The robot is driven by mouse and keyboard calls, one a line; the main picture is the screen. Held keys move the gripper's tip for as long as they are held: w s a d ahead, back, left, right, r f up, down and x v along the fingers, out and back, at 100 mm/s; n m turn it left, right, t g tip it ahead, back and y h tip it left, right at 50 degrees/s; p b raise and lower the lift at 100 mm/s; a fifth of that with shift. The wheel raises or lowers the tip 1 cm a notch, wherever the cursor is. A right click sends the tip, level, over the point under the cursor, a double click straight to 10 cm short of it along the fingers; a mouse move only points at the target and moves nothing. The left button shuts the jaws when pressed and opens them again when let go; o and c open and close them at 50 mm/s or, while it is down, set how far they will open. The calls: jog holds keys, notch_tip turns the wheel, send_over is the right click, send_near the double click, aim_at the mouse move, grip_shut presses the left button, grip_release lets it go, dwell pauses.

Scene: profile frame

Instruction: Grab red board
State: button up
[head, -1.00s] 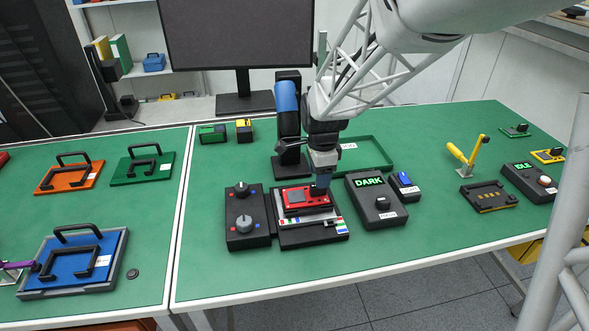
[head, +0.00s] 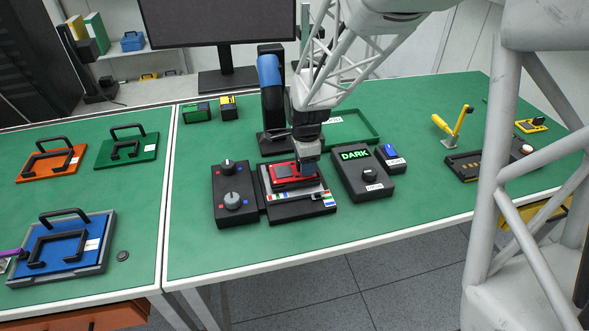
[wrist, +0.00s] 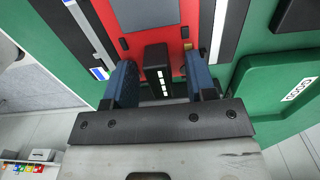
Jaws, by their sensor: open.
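The red board (head: 284,174) lies on a black fixture (head: 303,209) with a light grey plate, at the middle front of the right-hand table. My gripper (head: 308,168) points down at the board's right end and partly hides it. In the wrist view the red board (wrist: 136,42) carries a grey screen and a black block (wrist: 157,70) with white marks. My open gripper (wrist: 159,82) has one blue finger on each side of that block. I cannot tell whether the fingers touch the board or the block.
A black knob box (head: 232,195) stands close left of the fixture, and a box reading DARK (head: 361,172) stands close right. A blue microscope-like stand (head: 271,95) rises right behind. A green tray (head: 350,128) lies behind right. The table front is clear.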

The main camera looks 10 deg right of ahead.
grip_shut()
jog(key=shift+r, duration=0.1)
dwell(0.3)
jog(key=shift+r, duration=0.9)
jog(key=shift+s+r, duration=0.25)
jog(key=shift+r, duration=0.6)
jog(key=s+r, duration=0.1)
jog(key=s, duration=1.4)
jog(key=shift+s+a+r, duration=0.15)
jog(key=shift+s, duration=0.1)
